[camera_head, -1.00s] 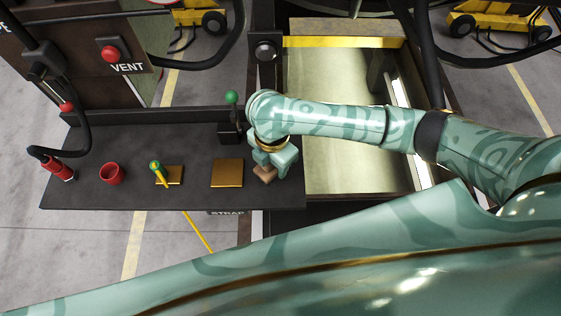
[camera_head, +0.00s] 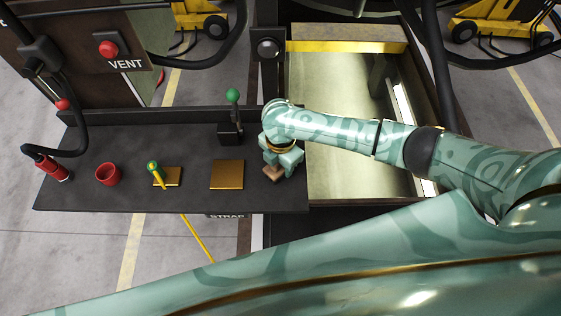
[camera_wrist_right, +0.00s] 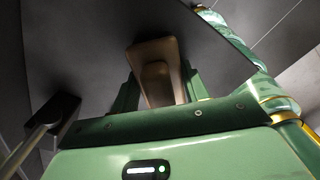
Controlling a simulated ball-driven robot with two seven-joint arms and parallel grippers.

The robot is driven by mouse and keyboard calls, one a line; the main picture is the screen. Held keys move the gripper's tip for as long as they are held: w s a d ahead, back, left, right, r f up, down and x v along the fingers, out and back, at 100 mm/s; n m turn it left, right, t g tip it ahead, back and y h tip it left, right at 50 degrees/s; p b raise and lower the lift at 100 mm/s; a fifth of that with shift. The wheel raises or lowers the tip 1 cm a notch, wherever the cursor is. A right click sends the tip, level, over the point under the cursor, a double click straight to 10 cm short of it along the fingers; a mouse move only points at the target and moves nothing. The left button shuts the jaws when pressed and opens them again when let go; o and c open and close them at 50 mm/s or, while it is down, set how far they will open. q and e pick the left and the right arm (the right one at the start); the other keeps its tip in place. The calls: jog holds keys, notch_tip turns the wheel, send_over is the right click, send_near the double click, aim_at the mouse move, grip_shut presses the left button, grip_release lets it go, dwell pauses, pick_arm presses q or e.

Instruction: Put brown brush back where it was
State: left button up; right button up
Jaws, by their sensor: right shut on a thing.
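The brown brush (camera_head: 273,174) is held by my right gripper (camera_head: 280,163) at the right end of the dark shelf (camera_head: 130,146). The gripper is shut on it. In the right wrist view the brown brush (camera_wrist_right: 158,75) sits between the two green fingers (camera_wrist_right: 158,92), over the dark shelf surface. I cannot tell whether the brush touches the shelf. A flat brown-gold square pad (camera_head: 227,174) lies bare on the shelf, just left of the gripper. My left gripper is not in view.
A lever with a green knob (camera_head: 233,97) stands behind the square pad. Further left are a yellow-handled tool on a small pad (camera_head: 172,177), a red cup (camera_head: 107,174) and a red cylinder (camera_head: 52,168). A lit open bay (camera_head: 345,120) lies right of the shelf.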

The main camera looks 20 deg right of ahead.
jog(key=o, duration=0.9)
notch_tip(320, 180, up, 12)
jog(key=p, duration=0.3)
jog(key=shift+r, duration=0.1)
